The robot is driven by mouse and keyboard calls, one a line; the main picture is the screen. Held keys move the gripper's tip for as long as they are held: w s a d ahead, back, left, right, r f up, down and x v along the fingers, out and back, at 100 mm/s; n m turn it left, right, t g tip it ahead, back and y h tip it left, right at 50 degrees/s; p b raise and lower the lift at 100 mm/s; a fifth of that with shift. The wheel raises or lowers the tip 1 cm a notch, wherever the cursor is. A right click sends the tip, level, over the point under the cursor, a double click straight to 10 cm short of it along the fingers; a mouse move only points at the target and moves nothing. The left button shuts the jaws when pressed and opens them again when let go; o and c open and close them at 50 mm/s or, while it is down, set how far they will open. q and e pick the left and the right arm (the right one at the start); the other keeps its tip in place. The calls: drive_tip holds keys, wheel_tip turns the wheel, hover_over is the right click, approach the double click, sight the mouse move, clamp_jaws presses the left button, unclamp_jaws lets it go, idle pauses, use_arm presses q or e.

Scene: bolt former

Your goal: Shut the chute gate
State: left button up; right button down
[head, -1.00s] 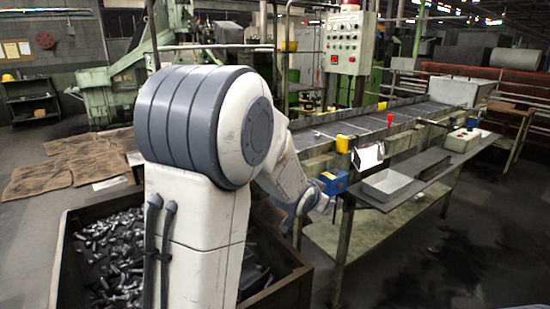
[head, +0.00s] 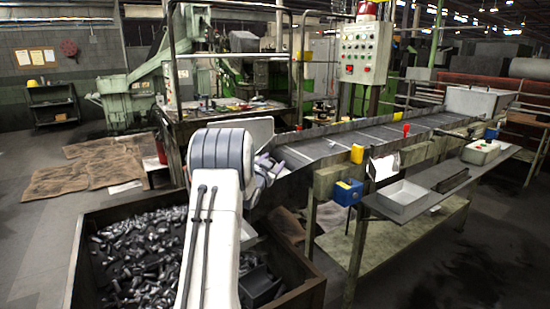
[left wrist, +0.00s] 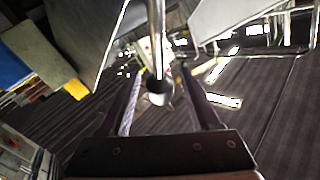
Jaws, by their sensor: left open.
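In the head view, the chute end of the conveyor (head: 310,150) shows just past my left arm, with a grey metal plate (head: 258,130) standing beside it. I cannot tell whether this plate is the gate. My left gripper (head: 268,165) is at that end, largely hidden by my own arm. In the left wrist view, the left gripper (left wrist: 162,100) is open. A shiny metal rod with a dark rounded end (left wrist: 158,92) shows between its two fingers in the picture; contact cannot be judged. Grey plates (left wrist: 85,35) show above the fingers. My right gripper is out of view.
A dark bin (head: 88,235) of metal parts stands below my arm. A control panel (head: 366,52) stands behind.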

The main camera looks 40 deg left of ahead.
use_arm(q)
drive_tip(key=shift+x, duration=1.15)
clamp_jaws()
drive_tip(key=shift+f, duration=0.1)
idle(0.5)
